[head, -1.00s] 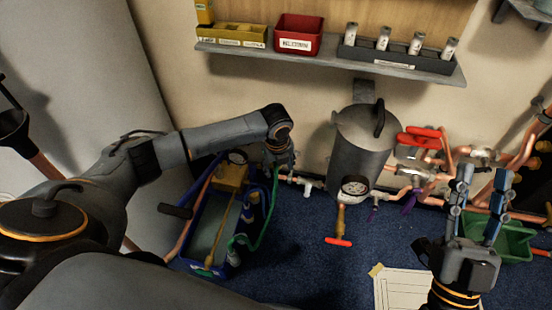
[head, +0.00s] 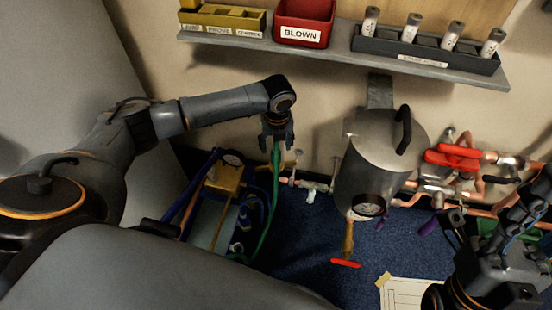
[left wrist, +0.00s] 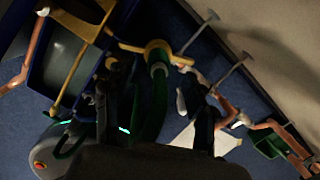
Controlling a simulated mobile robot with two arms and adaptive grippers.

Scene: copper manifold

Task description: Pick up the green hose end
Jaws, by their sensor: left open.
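The green hose (head: 275,190) rises from the blue bin (head: 180,215) toward my left gripper (head: 277,143), which points down in the head view. In the left wrist view the hose (left wrist: 154,112) runs between the two dark, spread fingers of my left gripper (left wrist: 155,120). The fingers stand apart on either side of it, and I see no clear contact. The hose's upper end meets a pale ring near a yellow fitting; whether they are joined is unclear. My right gripper (head: 492,212) is at the right edge, its fingers apart and seemingly empty.
A grey tank (head: 375,165) with a gauge and a red-handled valve (head: 346,263) stands right of the hose. Copper pipes (head: 480,210) and a red lever (head: 452,156) lie farther right. A shelf (head: 345,52) with bins hangs above. Blue floor is clear between bin and valve.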

